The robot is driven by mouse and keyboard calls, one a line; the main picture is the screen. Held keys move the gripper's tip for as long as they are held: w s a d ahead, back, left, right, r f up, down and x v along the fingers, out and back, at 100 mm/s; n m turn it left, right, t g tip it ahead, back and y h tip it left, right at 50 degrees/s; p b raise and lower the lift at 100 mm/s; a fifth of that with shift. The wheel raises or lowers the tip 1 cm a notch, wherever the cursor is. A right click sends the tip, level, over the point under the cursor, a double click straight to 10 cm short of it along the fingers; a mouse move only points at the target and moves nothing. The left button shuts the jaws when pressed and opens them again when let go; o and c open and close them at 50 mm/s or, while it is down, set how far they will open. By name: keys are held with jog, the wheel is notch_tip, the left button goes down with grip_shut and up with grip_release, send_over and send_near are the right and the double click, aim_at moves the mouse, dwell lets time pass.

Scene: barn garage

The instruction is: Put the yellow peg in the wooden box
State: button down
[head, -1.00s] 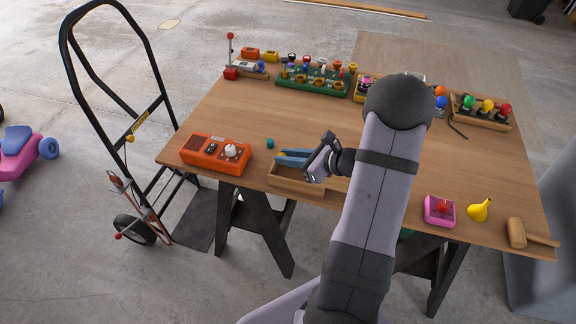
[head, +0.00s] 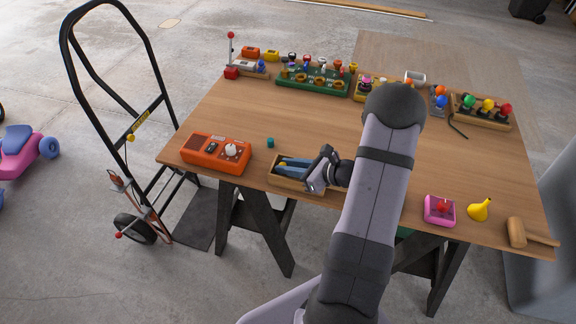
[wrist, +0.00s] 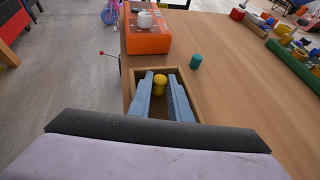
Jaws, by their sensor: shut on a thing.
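The yellow peg (wrist: 159,85) shows between the two blue fingers of my gripper (wrist: 160,82) in the wrist view. The gripper is shut on it, with the fingers reaching down inside the wooden box (wrist: 196,98). In the head view the box (head: 283,183) stands at the table's front edge and my gripper (head: 285,165) is over and partly inside it. The peg is mostly hidden there by the fingers. I cannot tell whether the peg touches the box floor.
An orange control box (head: 215,153) stands just left of the wooden box. A small teal peg (head: 270,142) stands behind it. Toy racks, including a green one (head: 313,82), line the back edge. The middle of the table is clear. A pink box (head: 440,210) is at the front right.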

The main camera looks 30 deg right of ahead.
jog(key=shift+f+b, duration=0.35)
jog(key=shift+f, duration=0.15)
jog(key=c, duration=1.9)
grip_release()
jog(key=shift+s+a+f, duration=0.1)
jog(key=shift+a, duration=0.05)
jog(key=shift+r+p, duration=0.45)
jog(key=shift+p, duration=0.1)
jog(key=shift+r, duration=0.35)
jog(key=b+v, duration=0.1)
jog(key=v, duration=1.1)
